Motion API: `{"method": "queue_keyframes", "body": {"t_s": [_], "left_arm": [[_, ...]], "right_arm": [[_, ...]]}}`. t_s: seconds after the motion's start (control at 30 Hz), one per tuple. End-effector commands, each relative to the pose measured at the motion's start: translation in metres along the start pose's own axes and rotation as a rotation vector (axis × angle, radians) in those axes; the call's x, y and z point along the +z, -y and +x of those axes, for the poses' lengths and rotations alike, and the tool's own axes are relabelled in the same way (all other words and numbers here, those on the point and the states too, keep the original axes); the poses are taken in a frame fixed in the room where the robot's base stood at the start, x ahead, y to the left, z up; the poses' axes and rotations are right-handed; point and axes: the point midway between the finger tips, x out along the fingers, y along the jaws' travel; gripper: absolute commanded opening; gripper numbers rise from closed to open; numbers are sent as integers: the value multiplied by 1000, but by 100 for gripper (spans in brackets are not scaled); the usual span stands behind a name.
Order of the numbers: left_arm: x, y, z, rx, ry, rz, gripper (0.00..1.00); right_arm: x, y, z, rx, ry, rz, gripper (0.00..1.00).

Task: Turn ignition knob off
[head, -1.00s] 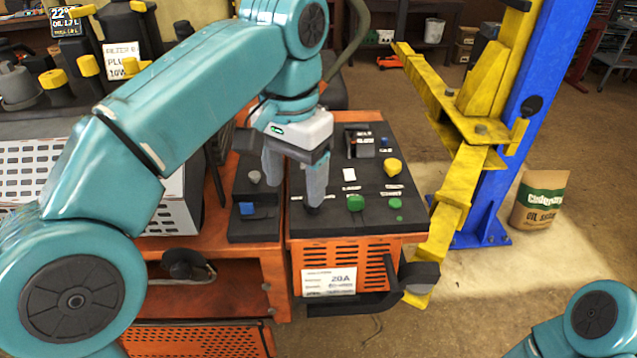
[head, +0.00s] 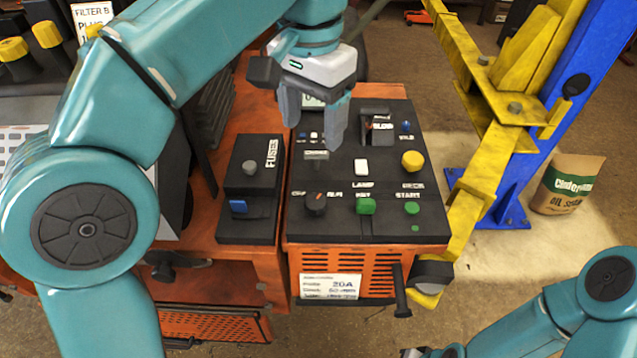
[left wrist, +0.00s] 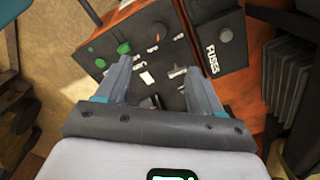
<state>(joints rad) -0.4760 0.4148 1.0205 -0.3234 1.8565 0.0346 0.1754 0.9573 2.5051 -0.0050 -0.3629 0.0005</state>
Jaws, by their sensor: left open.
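The ignition knob (head: 316,204) is a dark round knob with a small orange mark, at the front left of the black control panel (head: 385,226). A label beside it reads RUN; the label on its other side is hard to read. Its exact pointing is too small to tell. My left gripper (head: 314,130) is open and empty, above and behind the knob, apart from it.
A green knob (head: 366,206), a green button (head: 412,208) and a yellow knob (head: 412,161) are on the panel. A fuse box (head: 247,217) stands left of it. A yellow lift arm (head: 468,205) and blue post (head: 520,165) stand close on the right.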

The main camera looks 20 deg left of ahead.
Motion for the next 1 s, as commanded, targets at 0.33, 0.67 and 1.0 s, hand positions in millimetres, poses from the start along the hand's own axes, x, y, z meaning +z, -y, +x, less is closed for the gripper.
{"method": "queue_keyframes", "body": {"t_s": [0.33, 0.67, 1.0], "left_arm": [[7, -3, 53, 0, 5, 1, 67], [6, -4, 127, 0, 5, 2, 67], [3, -4, 163, 0, 2, 1, 67]], "right_arm": [[0, -6, 18, 0, 0, 1, 0], [-1, -10, 27, 0, 0, 1, 0], [-1, -10, 28, 0, 0, 1, 0]]}}
